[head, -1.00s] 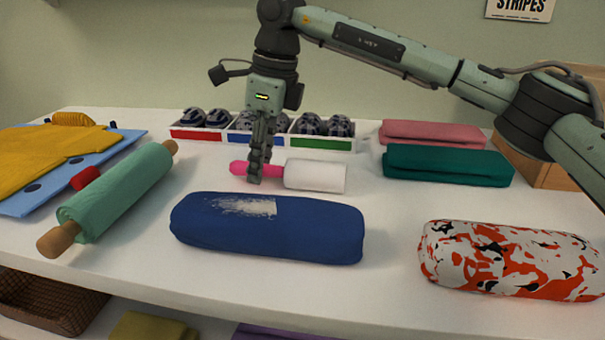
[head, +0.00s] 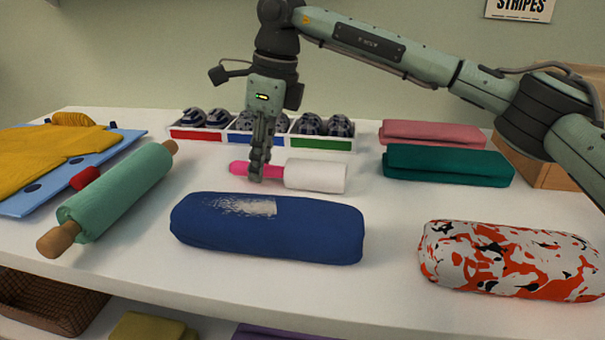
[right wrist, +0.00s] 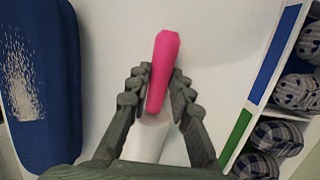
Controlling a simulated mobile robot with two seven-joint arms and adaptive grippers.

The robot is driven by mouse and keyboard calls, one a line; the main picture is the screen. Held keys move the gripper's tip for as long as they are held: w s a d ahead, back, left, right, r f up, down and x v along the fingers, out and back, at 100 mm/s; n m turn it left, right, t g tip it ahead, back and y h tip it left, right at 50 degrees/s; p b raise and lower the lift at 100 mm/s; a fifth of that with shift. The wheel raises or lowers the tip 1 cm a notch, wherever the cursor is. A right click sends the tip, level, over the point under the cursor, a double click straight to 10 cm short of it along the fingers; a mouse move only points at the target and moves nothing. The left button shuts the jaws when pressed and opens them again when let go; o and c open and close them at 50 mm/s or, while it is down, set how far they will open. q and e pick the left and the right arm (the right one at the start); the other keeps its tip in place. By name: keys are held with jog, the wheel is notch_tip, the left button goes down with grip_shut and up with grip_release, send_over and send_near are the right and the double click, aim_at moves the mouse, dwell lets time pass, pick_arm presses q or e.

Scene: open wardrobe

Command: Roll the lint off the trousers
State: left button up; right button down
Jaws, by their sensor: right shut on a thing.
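The blue trousers (head: 300,228) lie folded in a long bundle on the white shelf, with a patch of pale lint (head: 240,206) on their top left part. They also show at the left of the right wrist view (right wrist: 45,130). The lint roller has a pink handle (head: 238,168) and a white roll (head: 316,175). It lies level just behind the trousers, apart from them. My right gripper (head: 257,178) points down and is shut on the pink handle, which shows between its fingers in the right wrist view (right wrist: 160,75). My left gripper is not in view.
A tray (head: 354,145) with several rolled checked items stands behind the roller. A green roll with wooden ends (head: 118,192) and yellow cloth on a blue board (head: 40,208) are at left. Pink (head: 430,133), teal (head: 445,165) and red-white patterned (head: 510,260) bundles lie at right.

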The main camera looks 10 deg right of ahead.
jog(key=shift+r, duration=0.1)
jog(key=shift+r+p, duration=2.45)
jog(key=shift+r, duration=1.05)
jog(key=shift+f, duration=0.1)
